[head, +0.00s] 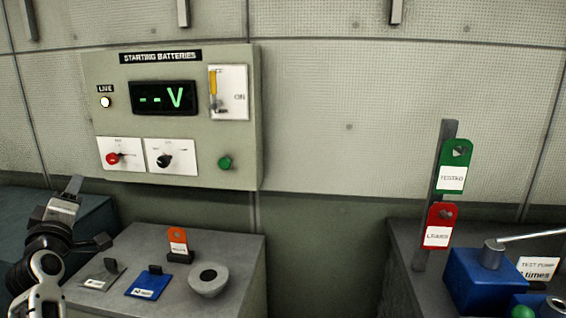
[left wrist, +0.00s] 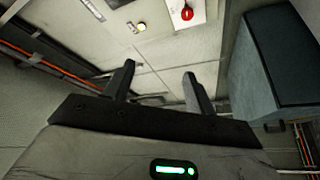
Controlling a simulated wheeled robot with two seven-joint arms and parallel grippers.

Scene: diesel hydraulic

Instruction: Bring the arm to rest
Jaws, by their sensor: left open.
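My left gripper (head: 90,215) is at the lower left in the head view, in front of the grey cabinet and below the battery panel. Its two fingers are spread apart with nothing between them. In the left wrist view the open fingers (left wrist: 160,84) point toward the wall, and the gap between them is empty. My right gripper is in neither view.
The starting batteries panel (head: 200,148) hangs on the wall, its display reading "--V". A grey cabinet top (head: 225,245) holds a blue tagged plate (head: 149,284), an orange tag (head: 178,238) and a grey round cup (head: 209,283). A blue test pump (head: 485,280) stands at right.

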